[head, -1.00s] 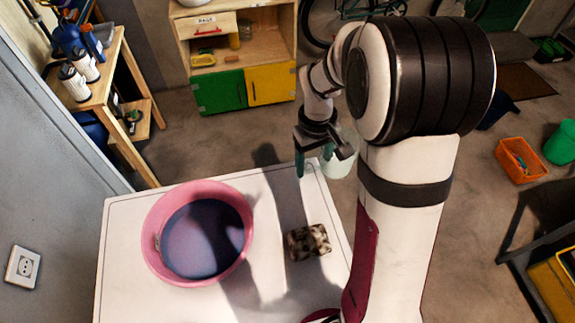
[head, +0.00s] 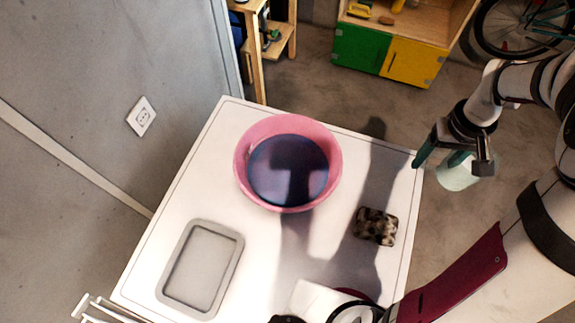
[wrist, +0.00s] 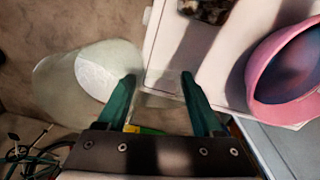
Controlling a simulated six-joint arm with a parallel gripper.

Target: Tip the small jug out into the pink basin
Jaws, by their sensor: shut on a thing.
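The small jug (head: 455,174) is a pale, translucent vessel at my gripper (head: 452,160), past the right edge of the table. It also shows in the wrist view (wrist: 88,72), beside the left finger. My gripper is shut on the jug, though its teal fingers look apart and the exact grip is hard to see. The jug's contents cannot be made out. The pink basin (head: 243,170) stands upright on the white table, left of my gripper and well apart from it, with a dark blue inside. Its rim shows at the right of the wrist view (wrist: 262,72).
A mottled brown and black block (head: 376,227) lies on the table (head: 205,150) between the basin and my arm. A grey shallow tray (head: 170,262) lies at the front left. A wooden cabinet (head: 358,52) stands behind. The tabletop around the basin is otherwise clear.

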